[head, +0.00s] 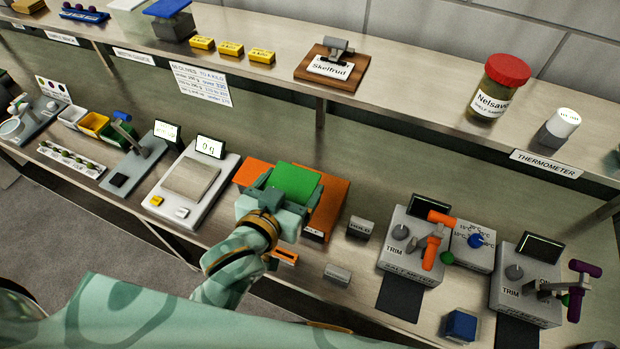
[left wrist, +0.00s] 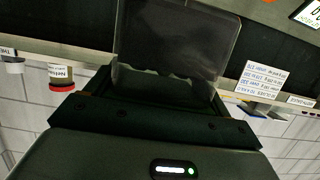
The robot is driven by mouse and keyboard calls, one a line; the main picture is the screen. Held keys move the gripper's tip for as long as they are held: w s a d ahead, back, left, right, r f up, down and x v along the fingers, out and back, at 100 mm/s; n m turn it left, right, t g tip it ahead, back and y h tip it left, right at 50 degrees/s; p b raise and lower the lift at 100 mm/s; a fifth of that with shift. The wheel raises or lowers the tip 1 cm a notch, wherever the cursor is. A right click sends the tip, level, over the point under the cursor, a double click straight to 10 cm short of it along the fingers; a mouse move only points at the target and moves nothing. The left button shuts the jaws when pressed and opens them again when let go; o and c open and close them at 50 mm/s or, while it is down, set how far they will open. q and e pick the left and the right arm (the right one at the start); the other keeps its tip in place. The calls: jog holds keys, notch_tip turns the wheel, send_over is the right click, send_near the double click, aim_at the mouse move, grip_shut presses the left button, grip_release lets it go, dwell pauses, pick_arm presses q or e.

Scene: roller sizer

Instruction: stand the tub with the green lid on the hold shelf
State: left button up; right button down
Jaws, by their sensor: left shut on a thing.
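The tub with the green lid (head: 296,181) is in my left gripper (head: 275,202) above an orange mat or tray (head: 331,205) on the lower bench. The gripper covers the tub's near side; I cannot tell whether its base touches the surface below. In the left wrist view, a see-through tub (left wrist: 172,38) is between the jaws of the left gripper (left wrist: 160,98). A small grey block marked HOLD (head: 361,227) stands on the bench right of the orange piece. My right gripper is not in view.
A scale (head: 190,183) reading 0 g stands left of the orange piece. A salt meter (head: 413,240) with an orange-handled part is to the right. The upper shelf (head: 420,95) holds a red-lidded jar (head: 497,88), a wooden-based sign (head: 331,68) and yellow boxes (head: 231,49).

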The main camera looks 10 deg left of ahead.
pick_arm(q)
jog(key=x, duration=0.6)
jog(key=shift+s+a+f, duration=0.1)
jog(key=shift+a+f, duration=0.1)
jog(key=shift+f, duration=0.15)
jog(key=shift+w+d+f+b, duration=0.15)
jog(key=shift+w+f+b, duration=0.55)
jog(key=shift+f, duration=0.8)
jog(key=shift+w+d+f+b, duration=0.1)
jog(key=shift+w+f+b, duration=0.25)
jog(key=shift+w+f, duration=0.85)
jog(key=shift+w+d+f+b, duration=0.15)
jog(key=shift+w+f+b, duration=0.4)
jog(key=shift+f, duration=1.25)
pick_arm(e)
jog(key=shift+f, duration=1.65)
pick_arm(q)
jog(key=shift+f, duration=0.15)
jog(key=o, duration=1)
